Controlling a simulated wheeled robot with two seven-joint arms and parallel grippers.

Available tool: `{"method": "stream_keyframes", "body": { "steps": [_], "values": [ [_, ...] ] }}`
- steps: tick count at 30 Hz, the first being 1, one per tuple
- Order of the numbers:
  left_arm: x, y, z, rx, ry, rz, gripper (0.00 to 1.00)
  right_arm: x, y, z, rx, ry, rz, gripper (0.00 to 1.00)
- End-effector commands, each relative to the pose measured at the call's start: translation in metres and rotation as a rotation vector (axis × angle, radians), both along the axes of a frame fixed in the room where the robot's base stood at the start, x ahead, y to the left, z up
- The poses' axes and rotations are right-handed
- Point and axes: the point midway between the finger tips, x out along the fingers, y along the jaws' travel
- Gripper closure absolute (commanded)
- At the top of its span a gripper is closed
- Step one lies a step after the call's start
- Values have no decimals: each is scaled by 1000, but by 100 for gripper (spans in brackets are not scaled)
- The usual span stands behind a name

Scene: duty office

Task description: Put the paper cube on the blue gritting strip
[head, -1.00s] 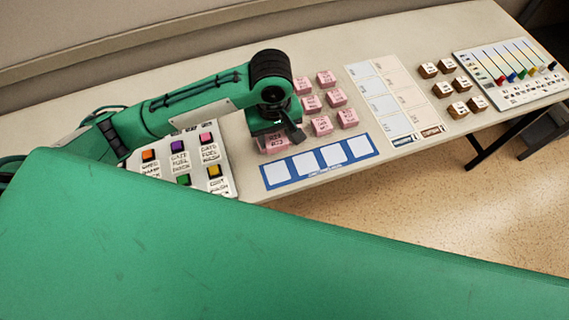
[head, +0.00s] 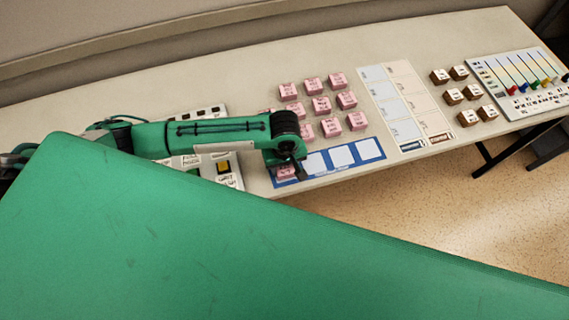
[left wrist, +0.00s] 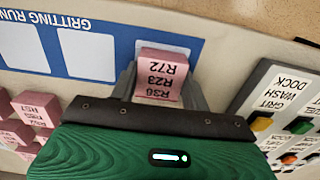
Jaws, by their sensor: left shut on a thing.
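My left gripper (head: 288,168) is shut on a pink paper cube (head: 286,173) at the left end of the blue gritting strip (head: 345,169). I cannot tell whether the cube touches the strip. The other white squares are bare. My right gripper is not in view.
Several other pink cubes (head: 321,105) stand in rows behind the strip. A button panel (head: 222,165) is close on the left. A pale card (head: 405,105), brown cubes (head: 452,96) and a slider board (head: 520,80) lie to the right. The table's front edge is near.

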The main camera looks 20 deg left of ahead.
Motion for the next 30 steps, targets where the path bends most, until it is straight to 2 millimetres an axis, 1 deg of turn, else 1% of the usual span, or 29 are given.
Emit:
{"method": "stream_keyframes", "body": {
  "steps": [9, 10, 12, 13, 23, 26, 29, 30],
  "values": [
    [0, 0, -2, -1, 0, 0, 76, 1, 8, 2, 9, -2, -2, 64],
    [0, 0, -2, -2, -1, 0, 47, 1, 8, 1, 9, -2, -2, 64],
    [0, 0, -2, -1, -1, 0, 34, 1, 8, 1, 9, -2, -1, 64],
    [0, 0, -2, -1, -1, 0, 31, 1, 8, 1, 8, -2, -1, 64],
    [0, 0, 0, -1, -1, 0, 31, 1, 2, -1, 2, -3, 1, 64],
    [0, -1, 11, -4, -1, 0, 31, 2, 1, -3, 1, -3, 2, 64],
    [0, -1, 29, -4, -3, 0, 31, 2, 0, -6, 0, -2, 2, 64],
    [0, -1, 38, -4, -3, 0, 31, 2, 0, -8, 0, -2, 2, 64]
  ]
}}
